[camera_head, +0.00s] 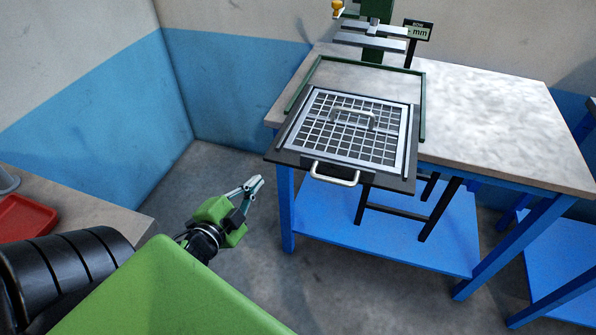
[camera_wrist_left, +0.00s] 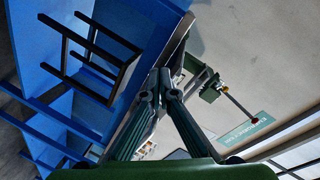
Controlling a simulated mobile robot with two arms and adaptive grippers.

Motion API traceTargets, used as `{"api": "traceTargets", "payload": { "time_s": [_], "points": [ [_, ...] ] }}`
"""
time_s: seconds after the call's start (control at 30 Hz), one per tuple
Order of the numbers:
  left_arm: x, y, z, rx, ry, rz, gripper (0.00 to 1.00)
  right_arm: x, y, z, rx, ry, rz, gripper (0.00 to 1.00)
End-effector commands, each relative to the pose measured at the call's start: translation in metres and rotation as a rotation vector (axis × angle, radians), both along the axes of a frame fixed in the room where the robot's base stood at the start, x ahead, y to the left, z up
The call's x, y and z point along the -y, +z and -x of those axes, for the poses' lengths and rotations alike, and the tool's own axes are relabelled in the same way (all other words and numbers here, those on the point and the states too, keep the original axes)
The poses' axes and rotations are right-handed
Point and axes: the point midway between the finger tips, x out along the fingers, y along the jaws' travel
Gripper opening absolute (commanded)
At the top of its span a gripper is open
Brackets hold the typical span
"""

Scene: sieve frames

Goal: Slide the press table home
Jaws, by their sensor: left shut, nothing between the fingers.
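The press table (camera_head: 287,157) is a dark sliding plate pulled out past the front edge of the workbench. A metal handle (camera_head: 335,175) is on its front edge. A sieve frame (camera_head: 402,150) with a white grid and its own handle lies on the plate. The green press (camera_head: 377,45) stands behind it, at the back of the bench. My left gripper (camera_head: 257,183) is shut and empty, in the air to the left of the front handle and apart from it. In the left wrist view its fingers (camera_wrist_left: 165,82) are together. My right gripper is not in view.
A green rail frame (camera_head: 423,105) surrounds the slide area on the bench top (camera_head: 500,120). A small sign (camera_head: 418,30) reads mm. A red tray (camera_head: 22,218) sits on a side table at the left. Blue legs and a lower shelf (camera_head: 400,235) are under the bench. The bench's right side is clear.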

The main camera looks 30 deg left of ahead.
Motion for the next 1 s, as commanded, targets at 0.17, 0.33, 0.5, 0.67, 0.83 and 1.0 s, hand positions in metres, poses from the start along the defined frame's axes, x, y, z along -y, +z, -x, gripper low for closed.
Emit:
{"api": "traceTargets", "payload": {
  "time_s": [0.17, 0.33, 0.5, 0.67, 0.83, 1.0],
  "points": [
    [0.007, 0.036, 0.005, 0.155, -0.268, -0.281, 0.00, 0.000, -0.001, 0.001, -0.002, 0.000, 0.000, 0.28],
    [0.028, 0.044, 0.029, 0.238, -0.529, -0.473, 0.00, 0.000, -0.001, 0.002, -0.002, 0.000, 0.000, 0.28],
    [0.041, 0.041, 0.050, 0.270, -0.685, -0.558, 0.00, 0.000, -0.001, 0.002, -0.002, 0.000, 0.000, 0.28],
    [0.047, 0.041, 0.052, 0.279, -0.728, -0.576, 0.00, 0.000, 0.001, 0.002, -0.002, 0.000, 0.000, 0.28],
    [0.058, 0.043, 0.033, 0.283, -0.730, -0.576, 0.00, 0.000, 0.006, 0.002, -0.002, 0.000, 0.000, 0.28],
    [0.076, 0.044, 0.000, 0.282, -0.728, -0.576, 0.00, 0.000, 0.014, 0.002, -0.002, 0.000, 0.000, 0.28]
  ]
}}
